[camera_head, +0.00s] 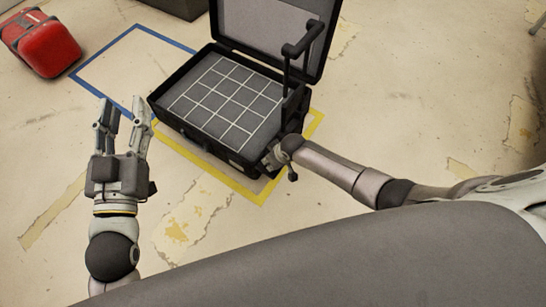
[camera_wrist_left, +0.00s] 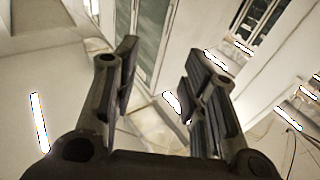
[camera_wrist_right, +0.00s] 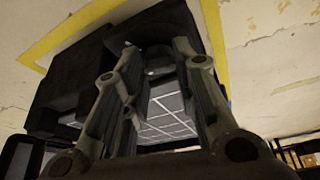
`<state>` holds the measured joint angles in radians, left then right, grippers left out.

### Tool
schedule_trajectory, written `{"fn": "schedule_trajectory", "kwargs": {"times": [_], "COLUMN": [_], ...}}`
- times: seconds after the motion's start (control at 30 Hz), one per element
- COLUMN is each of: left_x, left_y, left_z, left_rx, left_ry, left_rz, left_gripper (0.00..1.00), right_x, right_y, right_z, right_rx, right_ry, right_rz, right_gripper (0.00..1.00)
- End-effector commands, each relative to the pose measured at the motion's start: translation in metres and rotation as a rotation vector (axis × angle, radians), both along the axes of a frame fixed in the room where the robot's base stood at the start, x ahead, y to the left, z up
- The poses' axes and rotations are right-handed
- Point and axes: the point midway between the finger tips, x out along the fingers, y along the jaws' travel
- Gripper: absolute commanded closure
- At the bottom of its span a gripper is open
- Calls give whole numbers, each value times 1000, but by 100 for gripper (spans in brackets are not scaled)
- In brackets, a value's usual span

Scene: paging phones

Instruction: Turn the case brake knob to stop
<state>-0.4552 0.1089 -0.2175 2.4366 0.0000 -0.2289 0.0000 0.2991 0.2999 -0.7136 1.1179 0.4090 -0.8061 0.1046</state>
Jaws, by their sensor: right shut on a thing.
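The open black case (camera_head: 192,140) stands on the floor, with a gridded grey inside and its lid raised at the back. A black handle (camera_head: 304,42) rises at its right side. My right gripper (camera_head: 270,156) is at the case's near right side. In the right wrist view the fingers of my right gripper (camera_wrist_right: 156,50) are shut on a dark rounded part, apparently the brake knob (camera_wrist_right: 158,66). Its setting and markings cannot be read. In the head view the knob is hidden by the gripper. My left gripper (camera_head: 123,108) is open and empty, left of the case.
Yellow floor tape (camera_head: 236,187) runs around the case. A blue tape outline (camera_head: 104,56) lies behind left, with a red case (camera_head: 46,48) beyond it. Another dark case (camera_head: 178,5) stands at the back. The floor right of the case is clear.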

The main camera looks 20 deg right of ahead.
Motion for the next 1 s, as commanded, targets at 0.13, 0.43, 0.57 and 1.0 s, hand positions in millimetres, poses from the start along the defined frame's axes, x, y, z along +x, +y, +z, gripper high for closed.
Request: {"fn": "schedule_trajectory", "kwargs": {"times": [0.13,0.43,0.57,1.0], "left_x": [0,-20,-34,-76], "left_y": [5,19,26,43], "left_z": [-31,-96,-118,-158], "left_rx": [47,133,163,226], "left_ry": [182,528,659,937], "left_rz": [11,33,41,59], "left_gripper": [60,60,60,60], "right_x": [-1,-1,-1,-1], "right_y": [3,5,5,7], "right_z": [3,2,2,1], "right_rx": [4,4,4,4], "right_ry": [1,2,2,2], "right_rz": [-59,-198,-266,-476], "right_gripper": [97,97,97,97]}}
